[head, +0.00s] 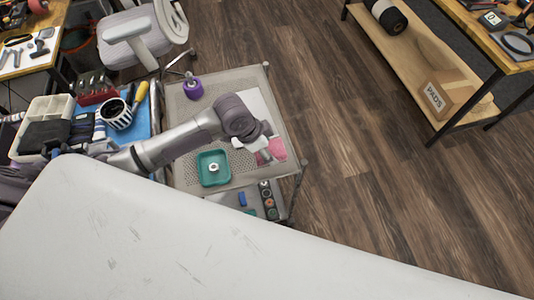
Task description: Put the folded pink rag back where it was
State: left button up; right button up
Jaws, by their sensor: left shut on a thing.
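The folded pink rag (274,150) shows at the right side of the grey cart's perforated top (184,106), partly hidden by my left gripper. My left gripper (262,154) reaches over the cart from the left and is shut on the rag. The fingertips are small here, and I cannot tell whether the rag touches the cart top or is a little above it. A white sheet (266,104) lies just behind the rag. My right gripper is not in view.
A teal tray (203,180) with a white round piece stands left of the rag. A purple bottle (193,89) stands at the cart's back left. Tools and a striped cup (117,115) crowd the left. A wooden shelf bench (420,75) stands far right, with open floor between.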

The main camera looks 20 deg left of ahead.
pick_arm(q)
jog(key=shift+a+f, duration=0.15)
jog(key=shift+f, duration=0.15)
notch_tip(320, 180, down, 2)
jog(key=shift+f, duration=0.8)
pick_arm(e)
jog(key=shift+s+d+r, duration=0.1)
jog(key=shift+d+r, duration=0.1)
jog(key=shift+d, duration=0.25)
pick_arm(q)
jog(key=shift+f, duration=0.2)
jog(key=o, duration=1.1)
jog(key=shift+r, duration=0.15)
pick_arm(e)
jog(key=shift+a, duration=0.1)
